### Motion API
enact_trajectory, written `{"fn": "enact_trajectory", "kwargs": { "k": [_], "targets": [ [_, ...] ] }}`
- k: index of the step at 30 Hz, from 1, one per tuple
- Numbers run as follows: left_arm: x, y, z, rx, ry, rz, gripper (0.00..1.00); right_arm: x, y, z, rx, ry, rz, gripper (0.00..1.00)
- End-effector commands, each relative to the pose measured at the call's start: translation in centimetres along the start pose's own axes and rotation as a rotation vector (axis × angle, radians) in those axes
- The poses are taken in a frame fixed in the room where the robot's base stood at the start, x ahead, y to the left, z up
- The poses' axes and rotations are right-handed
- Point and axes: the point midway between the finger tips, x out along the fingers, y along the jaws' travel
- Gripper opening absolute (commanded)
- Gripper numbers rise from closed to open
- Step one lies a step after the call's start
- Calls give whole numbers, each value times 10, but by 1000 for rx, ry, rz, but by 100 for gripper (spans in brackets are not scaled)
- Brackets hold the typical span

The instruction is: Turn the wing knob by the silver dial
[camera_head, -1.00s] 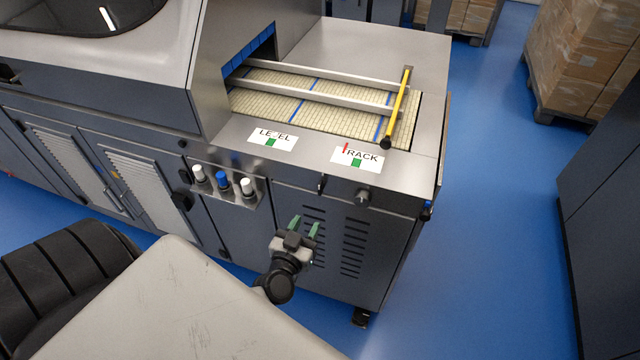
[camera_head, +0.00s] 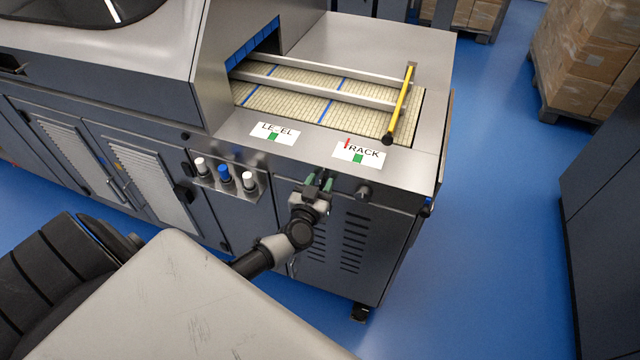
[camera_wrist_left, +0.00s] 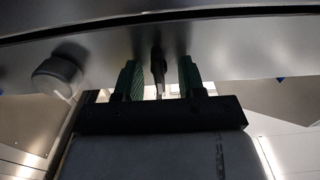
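The dark wing knob (camera_wrist_left: 158,68) sticks out of the machine's front panel in the left wrist view. The silver dial (camera_wrist_left: 57,76) is a round knob to its left there; in the head view the dial (camera_head: 363,192) is right of my gripper, below the TRACK label. My left gripper (camera_head: 319,180) is at the panel's upper edge and mostly hides the wing knob in the head view. Its two green fingers are open, one on each side of the wing knob, with a visible gap on both sides. My right gripper is not in view.
LEVEL (camera_head: 275,133) and TRACK (camera_head: 358,153) labels lie on the metal top, beside a beige conveyor belt (camera_head: 290,103) with rails and a yellow-black bar (camera_head: 402,104). White and blue knobs (camera_head: 225,173) sit left of my gripper.

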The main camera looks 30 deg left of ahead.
Motion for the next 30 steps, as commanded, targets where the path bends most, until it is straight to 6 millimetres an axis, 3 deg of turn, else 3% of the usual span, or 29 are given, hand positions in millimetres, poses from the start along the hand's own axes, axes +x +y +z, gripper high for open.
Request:
{"fn": "enact_trajectory", "kwargs": {
  "k": [5,13,22,30],
  "targets": [
    [0,0,0,0,0,0,40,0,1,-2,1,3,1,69],
    [0,0,0,0,0,0,0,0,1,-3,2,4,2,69],
    [0,0,0,-29,-1,0,0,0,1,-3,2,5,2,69],
    [-1,0,0,-179,-1,-1,0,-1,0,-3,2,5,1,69]
  ]
}}
